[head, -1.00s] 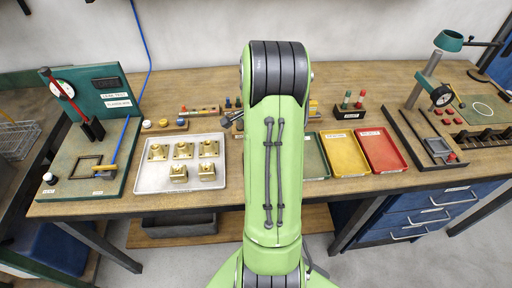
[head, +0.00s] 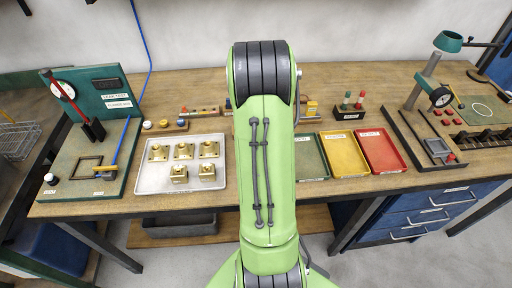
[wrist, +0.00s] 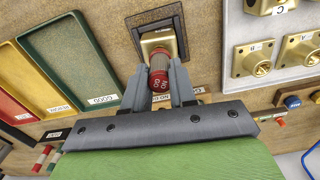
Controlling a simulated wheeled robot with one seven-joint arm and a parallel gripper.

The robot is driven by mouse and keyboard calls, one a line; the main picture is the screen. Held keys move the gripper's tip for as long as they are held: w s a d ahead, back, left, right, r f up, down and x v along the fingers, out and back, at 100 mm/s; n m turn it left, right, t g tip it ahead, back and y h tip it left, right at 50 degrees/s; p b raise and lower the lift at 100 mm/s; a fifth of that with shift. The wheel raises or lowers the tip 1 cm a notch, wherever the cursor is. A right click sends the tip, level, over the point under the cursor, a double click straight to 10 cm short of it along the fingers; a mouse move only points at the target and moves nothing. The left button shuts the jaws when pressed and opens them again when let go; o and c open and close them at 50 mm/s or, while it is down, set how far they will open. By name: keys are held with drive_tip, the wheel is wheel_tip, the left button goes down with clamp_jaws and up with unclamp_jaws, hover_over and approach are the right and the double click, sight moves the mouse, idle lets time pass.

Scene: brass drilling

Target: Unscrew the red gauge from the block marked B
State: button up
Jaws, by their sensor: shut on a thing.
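The block sits in a dark square fixture (wrist: 180,24) on the wooden bench. No letter is readable on this block. In the head view my arm hides the gripper, gauge and fixture.
A pale tray (head: 146,185) of several brass blocks stands left of my arm. Green (head: 311,158), yellow (head: 345,155) and red (head: 382,151) trays stand right. A rack with red and green gauges (head: 350,110) is behind them. A test stand (head: 113,88) is far left.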

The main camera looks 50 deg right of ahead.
drive_tip(key=shift+n, duration=0.8)
drive_tip(key=n, duration=1.2)
drive_tip(key=shift+r+n+b, duration=0.1)
drive_tip(key=shift+n+b, duration=0.2)
drive_tip(key=shift+b, duration=0.05)
drive_tip(key=o, duration=0.8)
drive_tip(key=shift+c, duration=0.2)
